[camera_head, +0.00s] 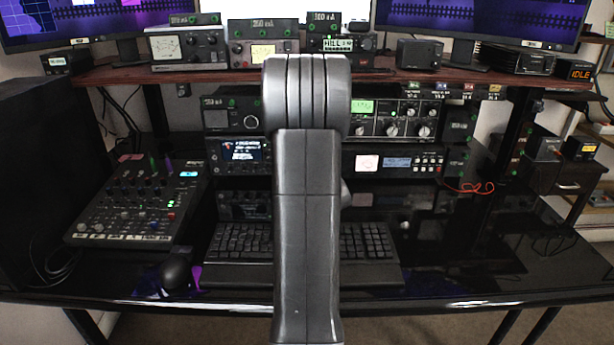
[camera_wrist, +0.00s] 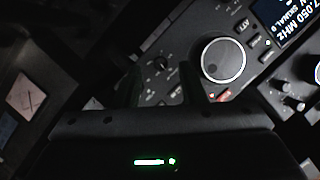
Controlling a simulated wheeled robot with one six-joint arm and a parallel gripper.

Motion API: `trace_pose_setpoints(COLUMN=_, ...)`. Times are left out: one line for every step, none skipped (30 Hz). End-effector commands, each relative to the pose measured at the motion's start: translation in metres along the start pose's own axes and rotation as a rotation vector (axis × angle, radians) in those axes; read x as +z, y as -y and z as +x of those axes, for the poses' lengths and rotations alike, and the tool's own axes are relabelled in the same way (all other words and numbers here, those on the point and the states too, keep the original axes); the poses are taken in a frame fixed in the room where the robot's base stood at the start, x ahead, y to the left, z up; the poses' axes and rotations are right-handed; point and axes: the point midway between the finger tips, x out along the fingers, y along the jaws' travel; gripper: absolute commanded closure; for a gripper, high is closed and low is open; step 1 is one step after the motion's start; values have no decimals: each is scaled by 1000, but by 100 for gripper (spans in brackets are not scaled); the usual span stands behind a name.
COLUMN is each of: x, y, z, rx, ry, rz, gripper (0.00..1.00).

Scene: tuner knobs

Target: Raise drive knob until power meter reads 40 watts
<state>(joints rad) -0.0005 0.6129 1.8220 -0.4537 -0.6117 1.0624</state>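In the wrist view, my gripper (camera_wrist: 161,76) has two dark fingers standing apart, with nothing seen between them in contact. A small dark knob (camera_wrist: 160,63) on a dark radio panel shows between and just beyond the fingertips. Its label is too small to read, so I cannot tell if it is the drive knob. A large silver-ringed knob (camera_wrist: 222,61) lies to the right of the fingers. A pale pinkish needle meter (camera_wrist: 26,97) is at the far left; its reading is not legible. In the head view my arm hides the gripper.
A lit frequency display (camera_wrist: 286,18) and several small knobs are at the right of the wrist view. In the head view, a mixer (camera_head: 135,203), keyboard (camera_head: 370,243) and mouse (camera_head: 176,272) lie on the glossy desk. A shelf (camera_head: 115,75) carries more devices above.

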Motion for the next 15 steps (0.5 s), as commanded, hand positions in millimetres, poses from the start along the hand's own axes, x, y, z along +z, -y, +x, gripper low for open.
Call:
trace_pose_setpoints(x=1, y=0, z=6, rx=-1, ry=1, rz=0, gripper=63)
trace_pose_setpoints(x=1, y=0, z=9, rx=-1, ry=1, rz=0, gripper=63)
trace_pose_setpoints(x=1, y=0, z=13, rx=-1, ry=0, rz=0, gripper=63)
trace_pose_setpoints(x=1, y=0, z=14, rx=-1, ry=0, rz=0, gripper=63)
trace_pose_setpoints(x=1, y=0, z=16, rx=-1, ry=1, rz=0, gripper=63)
trace_pose_setpoints(x=0, y=0, z=17, rx=-1, ry=1, rz=0, gripper=63)
trace_pose_setpoints(x=0, y=0, z=18, rx=-1, ry=1, rz=0, gripper=63)
trace_pose_setpoints(x=0, y=0, z=18, rx=-1, ry=0, rz=0, gripper=63)
trace_pose_setpoints(x=0, y=0, z=19, rx=-1, ry=0, rz=0, gripper=63)
trace_pose_setpoints(x=0, y=0, z=19, rx=0, ry=0, rz=0, gripper=63)
trace_pose_setpoints(x=0, y=0, z=19, rx=0, ry=0, rz=0, gripper=63)
trace_pose_setpoints(x=0, y=0, z=18, rx=0, ry=0, rz=0, gripper=63)
trace_pose_setpoints(x=0, y=0, z=18, rx=0, ry=0, rz=0, gripper=63)
trace_pose_setpoints(x=0, y=0, z=18, rx=0, ry=0, rz=0, gripper=63)
trace_pose_setpoints(x=0, y=0, z=18, rx=0, ry=0, rz=0, gripper=65)
